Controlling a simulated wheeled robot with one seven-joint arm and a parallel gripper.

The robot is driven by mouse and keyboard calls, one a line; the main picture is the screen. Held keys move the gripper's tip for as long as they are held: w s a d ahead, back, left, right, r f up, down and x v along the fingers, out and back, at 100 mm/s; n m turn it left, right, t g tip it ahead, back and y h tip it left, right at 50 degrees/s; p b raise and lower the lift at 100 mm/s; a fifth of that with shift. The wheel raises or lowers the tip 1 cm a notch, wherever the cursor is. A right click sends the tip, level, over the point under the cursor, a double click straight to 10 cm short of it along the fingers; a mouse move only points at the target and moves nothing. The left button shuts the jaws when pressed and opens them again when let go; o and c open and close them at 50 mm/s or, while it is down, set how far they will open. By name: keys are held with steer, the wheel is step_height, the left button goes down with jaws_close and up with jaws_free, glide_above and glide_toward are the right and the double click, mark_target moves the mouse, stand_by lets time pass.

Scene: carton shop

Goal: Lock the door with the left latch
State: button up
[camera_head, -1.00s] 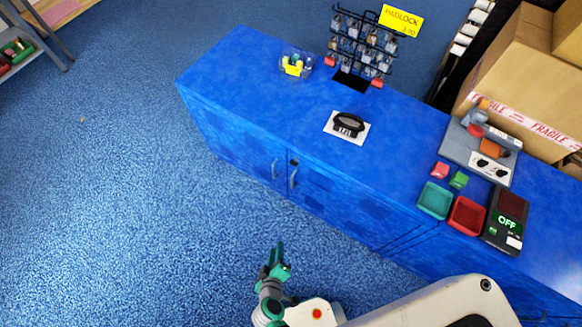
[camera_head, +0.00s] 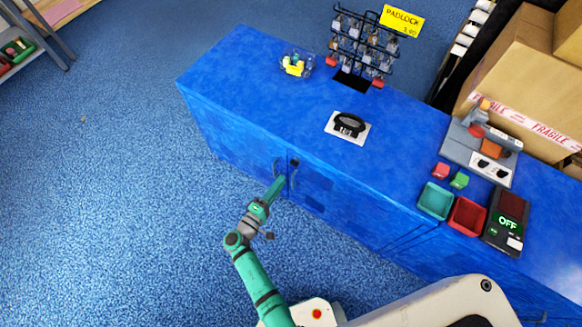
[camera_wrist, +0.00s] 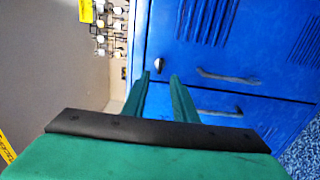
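A blue cabinet (camera_head: 236,130) has two doors side by side, each with a handle. The right door's handle (camera_head: 293,178) also shows in the wrist view (camera_wrist: 228,77), and the other door's handle lies below it there (camera_wrist: 218,112). A small dark latch (camera_head: 294,162) sits near the top edge of the right door, by the seam; in the wrist view it shows as a dark knob (camera_wrist: 159,64). My gripper (camera_head: 278,184) is in front of the doors near the handles. In the wrist view its two green fingers (camera_wrist: 160,80) are apart and empty, pointing toward the latch, without visible contact.
On the counter stand a padlock rack (camera_head: 362,45), a clear bin (camera_head: 296,64), a black object on a white card (camera_head: 348,126), small trays (camera_head: 435,200) and a display reading OFF (camera_head: 508,220). Cardboard boxes (camera_head: 525,80) are at right.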

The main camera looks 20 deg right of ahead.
steer(key=x, duration=0.8)
steer(key=shift+c, duration=0.6)
jaws_close()
